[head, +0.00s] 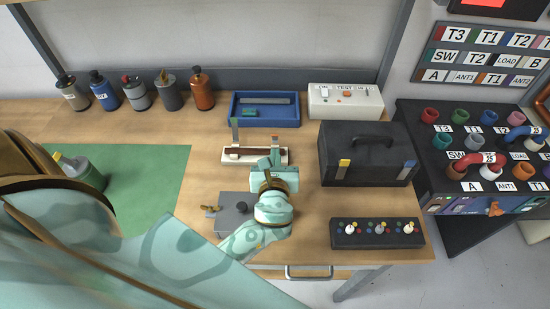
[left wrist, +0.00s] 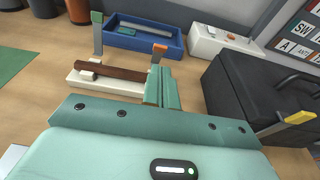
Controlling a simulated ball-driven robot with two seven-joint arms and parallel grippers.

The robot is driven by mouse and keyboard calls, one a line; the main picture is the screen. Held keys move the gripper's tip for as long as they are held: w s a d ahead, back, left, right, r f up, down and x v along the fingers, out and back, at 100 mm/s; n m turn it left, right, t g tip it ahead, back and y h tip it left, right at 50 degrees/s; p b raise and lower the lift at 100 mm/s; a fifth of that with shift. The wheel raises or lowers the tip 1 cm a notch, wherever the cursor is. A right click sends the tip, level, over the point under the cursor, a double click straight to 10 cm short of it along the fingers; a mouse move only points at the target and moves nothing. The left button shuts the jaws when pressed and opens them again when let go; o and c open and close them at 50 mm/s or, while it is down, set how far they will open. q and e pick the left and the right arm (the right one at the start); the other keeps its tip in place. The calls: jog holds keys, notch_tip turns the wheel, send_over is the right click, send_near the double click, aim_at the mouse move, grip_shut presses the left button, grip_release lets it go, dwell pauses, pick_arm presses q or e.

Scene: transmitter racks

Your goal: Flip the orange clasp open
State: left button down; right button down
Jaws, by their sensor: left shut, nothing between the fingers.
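A white base (head: 233,156) carries a brown bar (head: 252,153) and has two metal clasps standing up from it. The orange clasp (head: 275,142), with an orange tip, stands at its right end; it also shows in the left wrist view (left wrist: 159,49). The green-tipped clasp (head: 235,130) stands upright at the left end. My left gripper (head: 273,163) is shut and empty at the right end of the base, just in front of the orange clasp. Its fingers hide the clasp's lower part, and I cannot tell whether they touch it. My right gripper is not in view.
A black case (head: 365,140) with yellow and blue clasps stands close to the right. A blue tray (head: 264,119) and white test box (head: 345,112) lie behind. A grey box (head: 234,207) and a switch panel (head: 376,243) are in front.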

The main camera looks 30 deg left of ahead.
aim_at(276, 137)
pick_arm(q)
jog(key=x, duration=0.4)
jog(key=shift+w+f, duration=0.1)
jog(key=shift+w, duration=0.1)
jog(key=shift+w+a, duration=0.1)
jog(key=shift+a, duration=0.05)
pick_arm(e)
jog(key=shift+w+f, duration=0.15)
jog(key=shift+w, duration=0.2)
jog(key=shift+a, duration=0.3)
